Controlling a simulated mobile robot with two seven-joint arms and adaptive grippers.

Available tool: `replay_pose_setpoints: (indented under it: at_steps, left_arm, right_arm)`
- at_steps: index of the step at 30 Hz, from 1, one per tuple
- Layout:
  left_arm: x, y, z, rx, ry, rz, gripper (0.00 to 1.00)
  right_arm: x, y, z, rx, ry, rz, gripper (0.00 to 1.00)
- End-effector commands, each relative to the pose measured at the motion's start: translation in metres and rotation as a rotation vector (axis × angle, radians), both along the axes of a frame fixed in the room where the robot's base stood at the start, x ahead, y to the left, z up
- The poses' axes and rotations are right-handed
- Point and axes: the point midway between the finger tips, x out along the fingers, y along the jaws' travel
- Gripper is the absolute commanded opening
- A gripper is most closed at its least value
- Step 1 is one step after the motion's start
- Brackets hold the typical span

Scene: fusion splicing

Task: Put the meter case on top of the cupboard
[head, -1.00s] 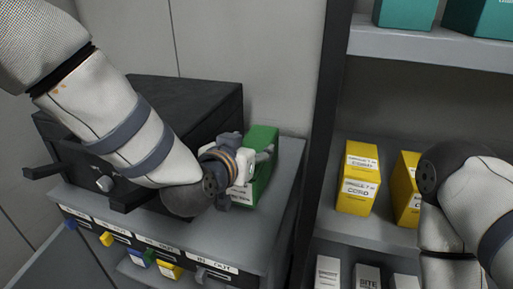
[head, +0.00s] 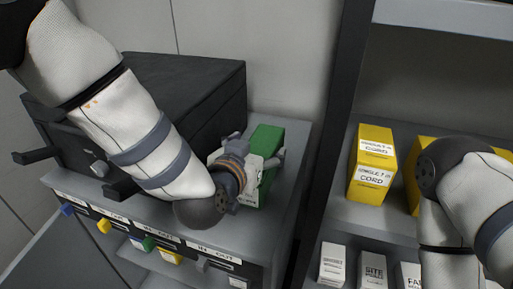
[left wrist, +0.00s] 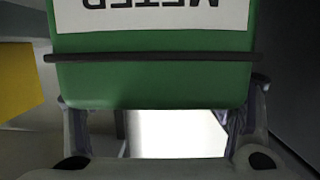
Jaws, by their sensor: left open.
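The green meter case (head: 267,143) stands on the grey top of the cupboard (head: 262,232), to the right of a large black box. In the left wrist view the case (left wrist: 155,85) fills the upper part, its white METER label upside down and a dark strap across it. My left gripper (head: 258,150) is at the case, with its fingers apart. In the left wrist view the open left gripper (left wrist: 157,105) has one finger near each side of the case's near end; contact cannot be told. My right arm shows at the right, its gripper out of view.
The black box (head: 185,85) with dark handles takes up the left of the cupboard top. A dark-framed shelf to the right holds yellow cord boxes (head: 372,165) and white boxes (head: 332,262). Coloured tabs and labels line the cupboard front.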

Motion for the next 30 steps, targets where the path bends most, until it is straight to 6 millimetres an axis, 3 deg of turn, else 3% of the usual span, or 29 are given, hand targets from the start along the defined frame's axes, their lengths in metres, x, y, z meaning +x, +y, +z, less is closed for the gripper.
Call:
replay_pose_setpoints:
  at_steps: [5,12,19,30]
  left_arm:
    - [-0.009,0.003,0.006,0.001,-0.003,-0.001,0.76]
    - [-0.058,0.020,0.027,0.001,-0.011,-0.002,0.76]
    - [-0.098,0.034,0.033,-0.001,-0.001,-0.001,0.76]
    - [-0.108,0.038,0.036,0.000,-0.001,0.000,0.76]
  right_arm:
    - [0.004,0.000,0.003,-0.001,-0.013,0.000,0.40]
    - [0.020,0.000,0.019,0.000,-0.075,-0.001,0.40]
    - [0.021,0.000,0.019,0.000,-0.078,-0.001,0.40]
    - [0.020,0.000,0.019,0.000,-0.076,-0.001,0.40]
